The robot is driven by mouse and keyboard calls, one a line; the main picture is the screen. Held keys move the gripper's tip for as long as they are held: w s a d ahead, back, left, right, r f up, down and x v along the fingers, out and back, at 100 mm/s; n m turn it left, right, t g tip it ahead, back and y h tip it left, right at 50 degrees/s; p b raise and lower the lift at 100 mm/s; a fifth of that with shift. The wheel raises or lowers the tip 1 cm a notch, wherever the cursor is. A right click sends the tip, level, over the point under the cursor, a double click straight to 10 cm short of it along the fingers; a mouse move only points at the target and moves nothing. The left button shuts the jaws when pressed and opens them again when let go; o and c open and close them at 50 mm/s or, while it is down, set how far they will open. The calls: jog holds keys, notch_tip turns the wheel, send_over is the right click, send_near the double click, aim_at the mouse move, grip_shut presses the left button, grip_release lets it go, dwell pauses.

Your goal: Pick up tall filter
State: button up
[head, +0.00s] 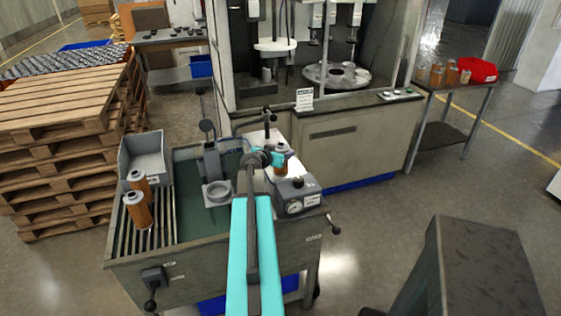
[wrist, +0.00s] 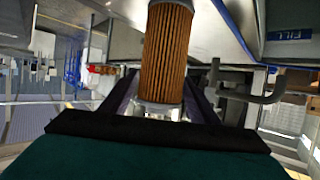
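In the head view, an orange pleated filter (head: 281,161) with a pale top stands upright over the white sheet on the bench, right at my gripper (head: 277,159). In the wrist view the same filter (wrist: 166,50) fills the upper middle. My gripper's dark fingers (wrist: 162,92) lie on both sides of its near end. Whether they press on it or stand slightly apart is unclear. Two more orange filters stand at the bench's left, one behind (head: 138,181) and one in front (head: 138,212); I cannot tell their heights apart well.
A grey bin (head: 144,157) sits at the bench's back left. A machine (head: 345,140) stands behind. Several filters and a red bin (head: 478,70) are on the right table.

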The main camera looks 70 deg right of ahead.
jog(key=c, duration=0.7)
jog(key=shift+r, duration=0.2)
jog(key=shift+r+b, duration=1.15)
jog(key=shift+r, duration=3.65)
